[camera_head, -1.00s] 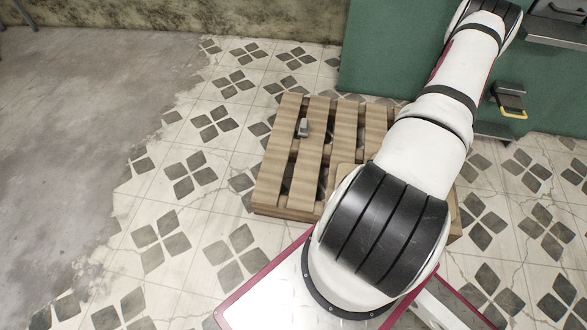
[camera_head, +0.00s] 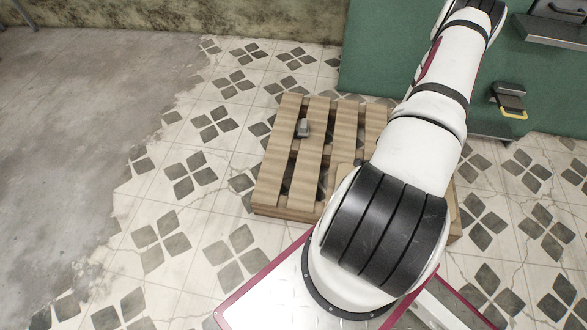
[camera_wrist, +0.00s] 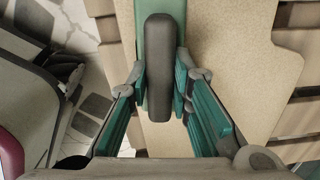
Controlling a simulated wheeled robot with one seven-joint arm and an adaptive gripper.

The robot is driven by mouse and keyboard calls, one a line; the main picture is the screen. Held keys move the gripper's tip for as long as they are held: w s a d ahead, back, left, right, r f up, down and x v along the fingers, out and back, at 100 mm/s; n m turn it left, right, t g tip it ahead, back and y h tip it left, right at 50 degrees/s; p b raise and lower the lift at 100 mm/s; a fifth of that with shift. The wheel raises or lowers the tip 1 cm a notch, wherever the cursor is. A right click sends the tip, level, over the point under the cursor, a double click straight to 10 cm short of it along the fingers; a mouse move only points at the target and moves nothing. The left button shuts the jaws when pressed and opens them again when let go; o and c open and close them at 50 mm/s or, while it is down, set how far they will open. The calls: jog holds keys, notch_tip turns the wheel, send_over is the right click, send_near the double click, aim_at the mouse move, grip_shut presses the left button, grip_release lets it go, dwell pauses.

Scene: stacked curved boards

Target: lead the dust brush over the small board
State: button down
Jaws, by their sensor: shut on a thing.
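My gripper (camera_wrist: 161,85) shows in the wrist view, its teal-padded fingers shut on the dark grey handle of the dust brush (camera_wrist: 160,50). A green part of the brush shows beyond the handle at the top. The small board (camera_wrist: 240,85) is a flat tan sheet with a curved edge, below and right of the brush in that view. The gap between brush and board cannot be judged. In the head view a sliver of tan board (camera_head: 343,178) shows beside my arm; my arm hides the rest, and the gripper and brush do not show.
The board lies on a slatted wooden pallet (camera_head: 310,160). A green panel (camera_head: 400,55) with a shelf (camera_head: 550,30) and a yellow-handled item (camera_head: 511,100) stands behind. Tiled floor at left is clear.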

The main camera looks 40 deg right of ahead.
jog(key=shift+w, duration=0.1)
dwell(0.3)
jog(key=shift+w+a+f, duration=0.1)
jog(key=shift+w+a, duration=0.6)
jog(key=shift+w, duration=0.2)
jog(key=shift+w+a, duration=0.25)
jog(key=shift+w+a, duration=0.1)
jog(key=shift+a, duration=0.05)
jog(key=shift+w+a, duration=0.1)
jog(key=shift+w, duration=0.05)
jog(key=shift+w+a, duration=0.75)
jog(key=shift+w, duration=0.2)
jog(key=shift+w, duration=0.1)
jog(key=shift+w+a, duration=0.4)
jog(key=shift+w, duration=0.2)
jog(key=shift+w+a, duration=0.35)
jog(key=shift+w, duration=0.25)
